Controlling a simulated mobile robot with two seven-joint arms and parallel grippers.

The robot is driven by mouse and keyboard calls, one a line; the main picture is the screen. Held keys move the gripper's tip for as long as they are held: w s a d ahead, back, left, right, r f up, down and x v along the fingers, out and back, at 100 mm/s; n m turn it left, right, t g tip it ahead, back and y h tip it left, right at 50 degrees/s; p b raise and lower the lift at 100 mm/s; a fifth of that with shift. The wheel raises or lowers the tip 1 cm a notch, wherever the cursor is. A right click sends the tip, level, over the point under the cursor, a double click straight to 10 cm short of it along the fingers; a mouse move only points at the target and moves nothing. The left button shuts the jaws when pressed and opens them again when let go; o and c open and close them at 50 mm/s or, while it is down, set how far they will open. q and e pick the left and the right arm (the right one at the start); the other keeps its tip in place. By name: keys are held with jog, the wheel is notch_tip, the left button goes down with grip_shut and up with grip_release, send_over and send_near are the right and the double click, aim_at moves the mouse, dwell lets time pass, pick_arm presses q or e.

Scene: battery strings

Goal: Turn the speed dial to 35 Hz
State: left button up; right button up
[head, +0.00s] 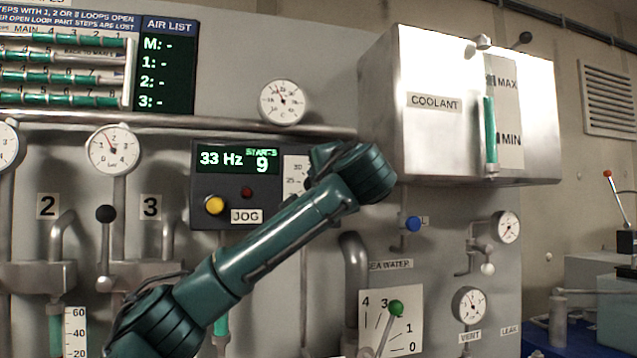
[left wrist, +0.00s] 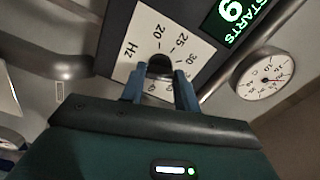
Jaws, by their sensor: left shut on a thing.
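The speed dial's white scale plate (head: 294,178) is on the control box (head: 210,180), partly hidden behind my left arm in the head view. The box display (head: 221,159) reads 33 Hz, with STARTS 9 beside it. In the left wrist view, the scale plate (left wrist: 146,30) shows Hz, 20, 25 and 30; the marks lower down are partly covered. The dark dial knob (left wrist: 160,64) sits between the two blue fingers of my left gripper (left wrist: 160,88), which is shut on it. The knob's pointer cannot be made out. My right gripper is in neither view.
A yellow button (head: 214,205) and a small red lamp (head: 247,193) are on the box near the JOG label. A pipe (head: 180,123) runs above the box. The coolant tank (head: 440,140) juts out to the right. Round gauges (head: 283,101) surround the area.

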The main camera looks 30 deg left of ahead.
pick_arm(q)
jog(key=m, duration=0.2)
jog(key=shift+m+p, duration=0.3)
jog(key=shift+p, duration=0.05)
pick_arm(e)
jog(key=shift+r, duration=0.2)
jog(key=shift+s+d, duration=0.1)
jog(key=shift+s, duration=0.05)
pick_arm(q)
jog(key=o, duration=1)
jog(key=shift+b+v, duration=6.1)
jog(key=shift+v, duration=0.5)
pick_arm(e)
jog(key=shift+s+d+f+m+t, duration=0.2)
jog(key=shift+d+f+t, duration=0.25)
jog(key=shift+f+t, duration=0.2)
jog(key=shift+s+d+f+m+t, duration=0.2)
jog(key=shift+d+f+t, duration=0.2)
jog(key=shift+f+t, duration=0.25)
